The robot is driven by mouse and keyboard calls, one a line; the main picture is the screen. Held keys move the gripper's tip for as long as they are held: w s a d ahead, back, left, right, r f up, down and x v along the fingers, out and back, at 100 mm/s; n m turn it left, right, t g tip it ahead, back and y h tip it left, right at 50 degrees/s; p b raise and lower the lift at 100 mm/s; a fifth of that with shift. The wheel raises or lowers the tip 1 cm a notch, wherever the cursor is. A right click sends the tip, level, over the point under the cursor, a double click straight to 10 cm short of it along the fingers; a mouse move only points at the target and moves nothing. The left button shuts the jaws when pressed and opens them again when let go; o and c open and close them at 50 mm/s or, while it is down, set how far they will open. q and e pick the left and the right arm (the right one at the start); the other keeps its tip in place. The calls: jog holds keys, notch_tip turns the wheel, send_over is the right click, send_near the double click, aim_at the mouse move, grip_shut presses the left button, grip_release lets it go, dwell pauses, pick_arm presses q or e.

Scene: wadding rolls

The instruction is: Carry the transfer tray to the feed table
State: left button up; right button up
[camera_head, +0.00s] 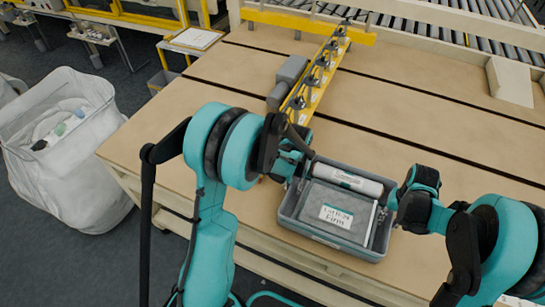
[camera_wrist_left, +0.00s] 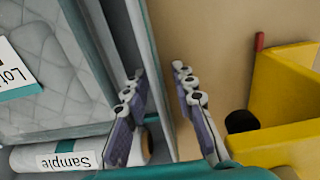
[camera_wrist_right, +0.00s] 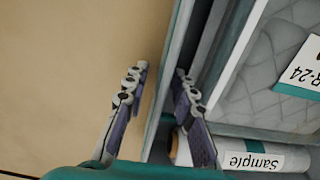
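The grey transfer tray (camera_head: 326,240) rests on the beige tabletop (camera_head: 215,92). I cannot tell which surface is the feed table.
A yellow rail with several dark knobs (camera_head: 318,75) stands behind the tray; a yellow part is close beside my left gripper (camera_wrist_left: 275,95). A white bag bin (camera_head: 65,170) stands on the floor at left. A roller conveyor (camera_head: 440,35) runs along the back.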

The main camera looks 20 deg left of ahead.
pick_arm(q)
notch_tip(320, 180, up, 12)
jog(key=shift+f, duration=0.2)
jog(key=shift+r, duration=0.15)
pick_arm(e)
jog(key=shift+r, duration=0.2)
notch_tip(320, 180, up, 12)
jog(key=shift+f, duration=0.15)
pick_arm(q)
jog(key=shift+s+r, duration=0.1)
dwell(0.3)
